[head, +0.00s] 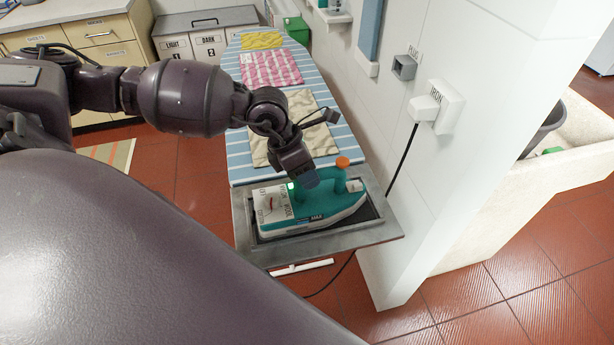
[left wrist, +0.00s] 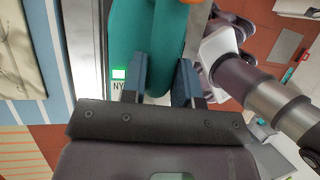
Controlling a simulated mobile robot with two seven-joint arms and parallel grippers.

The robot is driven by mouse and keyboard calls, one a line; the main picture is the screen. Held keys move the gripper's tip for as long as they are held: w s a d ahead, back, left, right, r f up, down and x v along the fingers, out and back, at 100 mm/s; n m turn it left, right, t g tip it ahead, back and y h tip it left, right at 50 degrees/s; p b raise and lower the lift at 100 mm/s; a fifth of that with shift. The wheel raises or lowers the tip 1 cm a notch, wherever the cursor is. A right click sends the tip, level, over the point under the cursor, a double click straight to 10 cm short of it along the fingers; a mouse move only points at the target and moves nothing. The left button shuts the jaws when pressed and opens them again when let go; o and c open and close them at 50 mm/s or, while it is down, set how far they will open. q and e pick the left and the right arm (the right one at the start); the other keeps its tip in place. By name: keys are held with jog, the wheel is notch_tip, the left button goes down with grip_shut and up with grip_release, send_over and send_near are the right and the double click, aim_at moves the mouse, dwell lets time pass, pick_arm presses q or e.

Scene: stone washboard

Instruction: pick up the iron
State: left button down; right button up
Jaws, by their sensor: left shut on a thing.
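The teal and white iron (head: 325,208) rests on the metal iron rest (head: 378,232) at the near end of the ironing board. It has an orange knob on top and a dial on its pale heel. My left gripper (head: 308,180) is at the iron's top, with its fingers on the handle. In the left wrist view the two blue-grey fingers (left wrist: 162,82) stand on either side of the teal handle (left wrist: 168,45) of the iron, shut on it. I cannot see a gap between the iron and the rest. My right gripper is not in view.
The striped ironing board (head: 238,150) carries folded beige (head: 298,118), pink (head: 272,68) and yellow cloths. A white wall pillar (head: 450,185) stands close on the right. A black cord (head: 401,162) hangs from the wall plug (head: 424,108). A stone sink (head: 545,190) is at the right.

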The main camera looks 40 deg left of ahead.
pick_arm(q)
notch_tip(320, 180, up, 20)
dwell(0.8)
